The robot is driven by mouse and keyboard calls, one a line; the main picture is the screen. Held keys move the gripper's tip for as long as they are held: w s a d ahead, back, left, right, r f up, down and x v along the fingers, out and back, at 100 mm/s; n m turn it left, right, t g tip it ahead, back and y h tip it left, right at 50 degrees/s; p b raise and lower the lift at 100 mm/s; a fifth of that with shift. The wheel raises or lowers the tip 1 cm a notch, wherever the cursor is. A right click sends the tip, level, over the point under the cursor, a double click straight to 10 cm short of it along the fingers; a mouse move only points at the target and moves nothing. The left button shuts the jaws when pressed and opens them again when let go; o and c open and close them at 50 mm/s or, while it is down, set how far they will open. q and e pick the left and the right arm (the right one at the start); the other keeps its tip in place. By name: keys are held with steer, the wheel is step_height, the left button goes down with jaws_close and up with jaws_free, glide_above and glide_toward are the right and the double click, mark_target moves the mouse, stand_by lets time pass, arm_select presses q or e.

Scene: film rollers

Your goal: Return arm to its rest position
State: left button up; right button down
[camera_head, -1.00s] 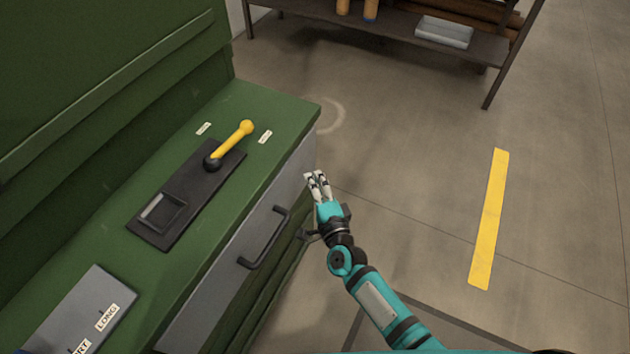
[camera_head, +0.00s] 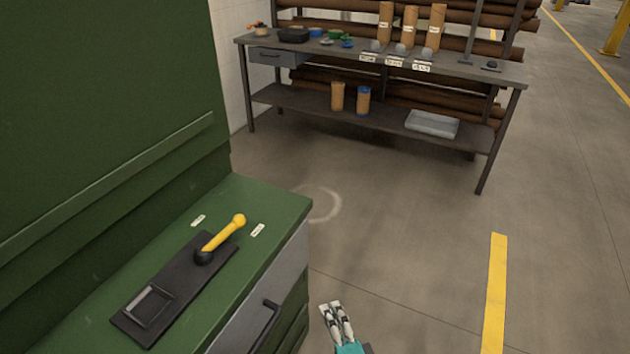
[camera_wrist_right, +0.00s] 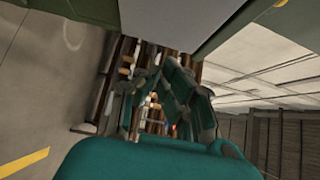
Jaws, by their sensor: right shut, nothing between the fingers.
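My right gripper (camera_head: 335,308) shows at the bottom edge of the head view, over the floor just right of the green cabinet (camera_head: 285,205). Its white fingers are close together and hold nothing. Most of my right arm is below the picture. In the right wrist view the teal gripper (camera_wrist_right: 165,95) points toward the distant shelving, with nothing between its fingers. My left gripper is in neither view.
The cabinet top carries a yellow lever (camera_head: 222,236) on a black plate (camera_head: 168,285). A grey drawer front with a black handle (camera_head: 262,325) faces my gripper. A workbench (camera_head: 465,72) with rollers stands at the back. Open floor with a yellow stripe (camera_head: 495,290) lies right.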

steer(key=s+d+f+n+g+h+p, duration=0.1)
steer(key=s+d+f+n+g, duration=0.3)
steer(key=f, duration=0.5)
steer(key=s+d+f+n+g+p, duration=0.1)
steer(key=s+f+n+g+p, duration=0.15)
steer(key=s+f, duration=0.4)
steer(key=s+d+f+n+g+h, duration=0.1)
steer(key=s+d+f+n+g, duration=0.2)
steer(key=f, duration=0.8)
steer(key=s+d+f+n+g+h, duration=0.1)
steer(key=s+d+f+n+g, duration=0.1)
steer(key=s, duration=0.6)
steer(key=s+d+f+n+g+p, duration=0.1)
steer(key=s+d+f+n+g, duration=0.1)
steer(key=s, duration=0.6)
steer(key=s+d+f+n+g+h+p, duration=0.1)
steer(key=s+d+f+n+g, duration=0.2)
steer(key=s, duration=0.6)
step_height(320, 180, down, 3)
steer(key=d+n, duration=0.1)
steer(key=d, duration=0.1)
steer(key=shift+d+h, duration=0.3)
steer(key=shift+d, duration=0.05)
